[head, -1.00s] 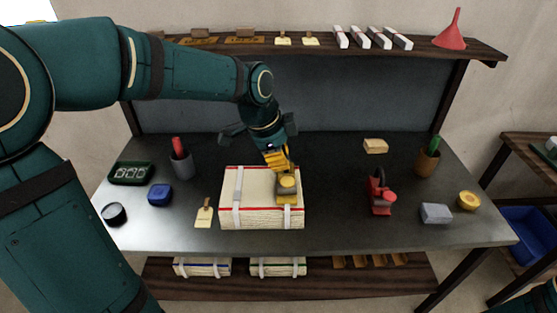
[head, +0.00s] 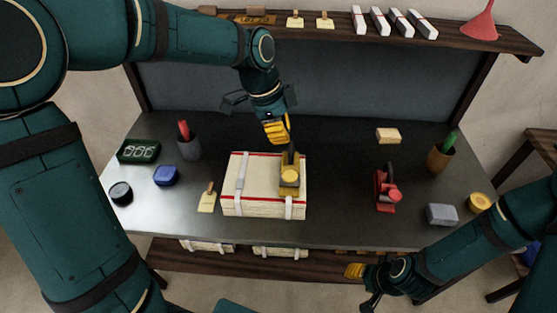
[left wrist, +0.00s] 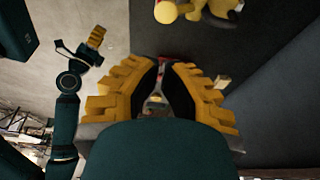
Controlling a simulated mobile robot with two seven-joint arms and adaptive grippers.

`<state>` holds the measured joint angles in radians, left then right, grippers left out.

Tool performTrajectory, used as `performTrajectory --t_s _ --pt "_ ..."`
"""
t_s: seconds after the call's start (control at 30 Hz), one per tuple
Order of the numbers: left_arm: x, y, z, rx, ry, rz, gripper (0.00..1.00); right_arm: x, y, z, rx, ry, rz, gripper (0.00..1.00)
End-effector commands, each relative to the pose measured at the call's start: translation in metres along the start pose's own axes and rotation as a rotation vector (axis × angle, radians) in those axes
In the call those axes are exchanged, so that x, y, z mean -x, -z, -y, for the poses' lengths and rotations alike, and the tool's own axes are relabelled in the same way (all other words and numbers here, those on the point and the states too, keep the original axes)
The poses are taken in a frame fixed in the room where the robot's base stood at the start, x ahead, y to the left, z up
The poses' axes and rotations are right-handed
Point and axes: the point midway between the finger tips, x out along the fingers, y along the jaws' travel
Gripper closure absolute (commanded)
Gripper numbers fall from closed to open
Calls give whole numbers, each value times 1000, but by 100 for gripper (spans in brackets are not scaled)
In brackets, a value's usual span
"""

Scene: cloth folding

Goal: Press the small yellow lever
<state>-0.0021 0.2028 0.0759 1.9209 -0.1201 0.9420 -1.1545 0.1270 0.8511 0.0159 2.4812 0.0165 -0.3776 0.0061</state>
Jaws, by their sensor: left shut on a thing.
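A small tool (head: 290,187) with a yellow base and a round yellow knob (head: 289,175) stands on a strapped cream bundle (head: 262,187). A dark upright piece rises behind the knob. I cannot tell whether it is the lever or a fingertip. My left gripper (head: 284,138) is above the tool, pointing down. It is shut, but what it holds cannot be made out. In the left wrist view its fingers (left wrist: 168,66) lie close together, and the yellow tool (left wrist: 205,9) shows past them at the top edge. My right gripper (head: 362,284) hangs at the table's front edge.
A red device (head: 385,188), grey block (head: 441,214) and yellow roll (head: 479,203) stand to the right. A tag (head: 207,200), blue box (head: 166,175) and black round item (head: 121,192) lie left. Two pen cups stand at the back. Table between bundle and red device is clear.

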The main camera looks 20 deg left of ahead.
Motion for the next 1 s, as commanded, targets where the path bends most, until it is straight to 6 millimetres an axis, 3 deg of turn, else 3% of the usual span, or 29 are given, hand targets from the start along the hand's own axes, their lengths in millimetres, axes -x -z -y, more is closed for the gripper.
performTrajectory --t_s 0.57,1.0 --pt "-9 3 -1 -8 -10 0 100 0 0 0 -1 0 0 53" --pt "-89 3 -2 -8 -12 0 100 -9 -4 -4 2 1 9 53"
